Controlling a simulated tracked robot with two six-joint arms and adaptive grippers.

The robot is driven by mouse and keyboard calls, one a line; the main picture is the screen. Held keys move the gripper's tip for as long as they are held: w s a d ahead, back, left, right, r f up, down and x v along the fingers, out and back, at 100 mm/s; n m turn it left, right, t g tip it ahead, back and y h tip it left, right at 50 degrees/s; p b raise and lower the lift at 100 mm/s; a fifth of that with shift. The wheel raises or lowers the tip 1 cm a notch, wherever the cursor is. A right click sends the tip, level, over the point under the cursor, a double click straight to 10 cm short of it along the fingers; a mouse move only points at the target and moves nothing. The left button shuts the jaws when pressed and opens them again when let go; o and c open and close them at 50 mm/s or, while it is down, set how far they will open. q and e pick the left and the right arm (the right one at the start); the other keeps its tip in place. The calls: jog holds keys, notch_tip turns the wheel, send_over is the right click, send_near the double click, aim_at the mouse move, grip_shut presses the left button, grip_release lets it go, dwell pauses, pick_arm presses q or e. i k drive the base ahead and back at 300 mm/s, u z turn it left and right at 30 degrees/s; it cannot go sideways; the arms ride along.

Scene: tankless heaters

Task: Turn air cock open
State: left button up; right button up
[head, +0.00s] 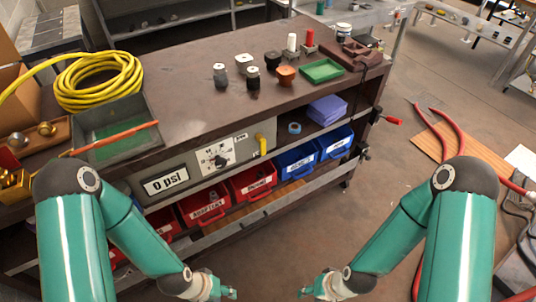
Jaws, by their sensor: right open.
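A grey panel on the front of the brown workbench carries a "0 psi" label (166,182) and a round gauge or dial (216,158). A yellow lever (261,146), which looks like the air cock handle, stands upright at the panel's right end; small lettering beside it is unreadable. My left gripper (228,291) is at the bottom edge, below and left of the lever, apart from it; its finger opening is unclear. My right gripper (306,291) is open at the bottom edge, below and right of the lever, touching nothing visible.
Red bins (204,207) and blue bins (296,162) sit on the shelf below the panel. A red-handled valve (392,121) sticks out at the bench's right end. A yellow hose (98,80) and grey tray (112,126) lie on top. Floor between my arms is clear.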

aim_at(263, 147)
jog(key=z, duration=0.2)
jog(key=i, duration=0.5)
jog(key=u, duration=1.45)
jog(key=k, duration=0.85)
jog(key=z, duration=0.8)
jog(key=i, duration=0.5)
jog(key=z, duration=0.05)
